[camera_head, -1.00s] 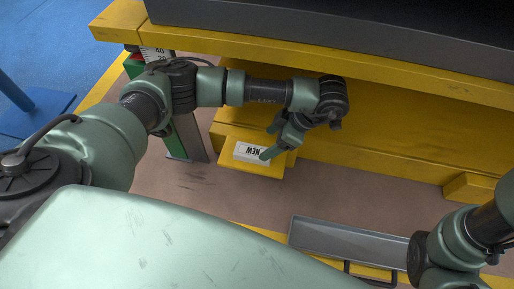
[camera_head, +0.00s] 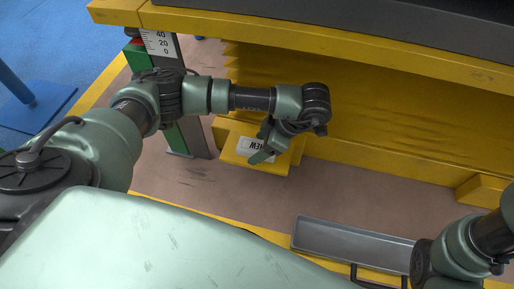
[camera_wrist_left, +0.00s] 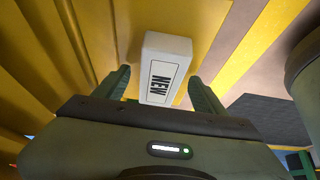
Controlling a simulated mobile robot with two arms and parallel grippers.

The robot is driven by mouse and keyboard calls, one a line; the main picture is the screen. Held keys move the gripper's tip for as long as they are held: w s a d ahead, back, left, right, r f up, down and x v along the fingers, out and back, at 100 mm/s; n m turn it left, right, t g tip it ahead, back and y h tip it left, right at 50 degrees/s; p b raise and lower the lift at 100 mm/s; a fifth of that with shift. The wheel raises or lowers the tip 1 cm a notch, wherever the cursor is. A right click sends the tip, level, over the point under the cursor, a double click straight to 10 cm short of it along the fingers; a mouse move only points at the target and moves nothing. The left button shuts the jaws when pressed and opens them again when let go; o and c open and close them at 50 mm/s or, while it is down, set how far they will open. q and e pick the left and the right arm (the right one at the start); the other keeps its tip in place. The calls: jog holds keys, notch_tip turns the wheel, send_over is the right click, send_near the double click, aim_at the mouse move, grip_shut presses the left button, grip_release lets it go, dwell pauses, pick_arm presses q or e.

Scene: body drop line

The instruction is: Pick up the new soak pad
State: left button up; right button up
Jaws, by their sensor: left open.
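The new soak pad (camera_head: 257,146) is a white block marked NEW. It lies on a yellow step (camera_head: 274,163) at the foot of the yellow structure, and my fingers hide part of it in the head view. My left gripper (camera_head: 259,143) is open and empty, right over the pad. In the left wrist view the pad (camera_wrist_left: 166,62) shows ahead, between the two green fingers of the gripper (camera_wrist_left: 158,76). I see no grip on it. My right arm shows at the lower right, but its gripper is out of view.
A grey tray (camera_head: 350,238) with a dark handle lies on the floor at lower right. A post with a number scale (camera_head: 160,43) stands left of the step. A yellow beam (camera_head: 330,45) runs above my left arm. Brown floor between step and tray is clear.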

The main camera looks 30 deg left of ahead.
pick_arm(q)
jog(key=shift+f, duration=0.2)
jog(key=c, duration=1.4)
jog(key=shift+c, duration=0.2)
jog(key=shift+r, duration=0.1)
